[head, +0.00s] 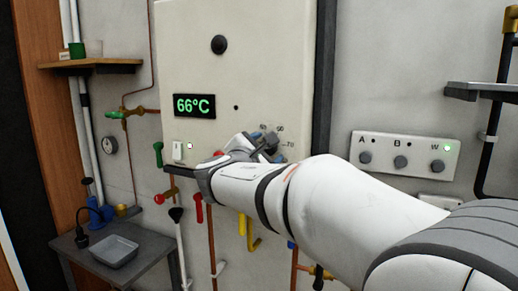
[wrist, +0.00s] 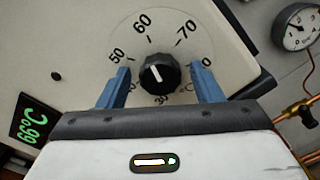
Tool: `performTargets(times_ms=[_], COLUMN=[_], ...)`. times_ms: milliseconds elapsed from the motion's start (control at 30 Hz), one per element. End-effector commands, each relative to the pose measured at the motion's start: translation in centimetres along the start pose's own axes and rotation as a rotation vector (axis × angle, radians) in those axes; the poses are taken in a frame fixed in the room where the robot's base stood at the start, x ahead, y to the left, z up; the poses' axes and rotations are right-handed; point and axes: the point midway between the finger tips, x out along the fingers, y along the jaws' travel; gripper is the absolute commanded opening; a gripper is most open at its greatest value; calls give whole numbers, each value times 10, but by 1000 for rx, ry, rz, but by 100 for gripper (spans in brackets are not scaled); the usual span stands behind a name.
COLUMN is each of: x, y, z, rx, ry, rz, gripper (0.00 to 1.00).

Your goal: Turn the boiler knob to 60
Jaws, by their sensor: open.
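The boiler (head: 275,60) is a pale wall panel with a green display (head: 194,106) reading 66°C. The same display shows tilted in the wrist view (wrist: 33,121). In the wrist view the black boiler knob (wrist: 160,75) sits in a dial marked 50, 60 and 70, with other numbers partly hidden. Its white line points up and slightly left, roughly at the 60. My gripper (wrist: 160,68) is open, with one blue finger on each side of the knob and a visible gap to both.
A control plate (head: 404,154) marked A, B and W is on the wall to the right, with a green light by W. Coloured valve handles and pipes run below the boiler. A small table (head: 110,250) with a tray stands at left. A gauge (wrist: 297,28) shows in the wrist view.

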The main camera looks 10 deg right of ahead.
Motion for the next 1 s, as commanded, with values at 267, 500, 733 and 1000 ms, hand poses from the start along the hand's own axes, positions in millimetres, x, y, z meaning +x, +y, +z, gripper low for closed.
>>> performTargets(times_ms=[267, 500, 733, 1000], x=[-1, -1, -1, -1], y=[0, 0, -1, 0], z=[0, 0, -2, -1], rx=[0, 0, 9, 47], ry=[1, 1, 0, 0], rz=[0, 1, 2, 2], gripper=[40, 20, 15, 15])
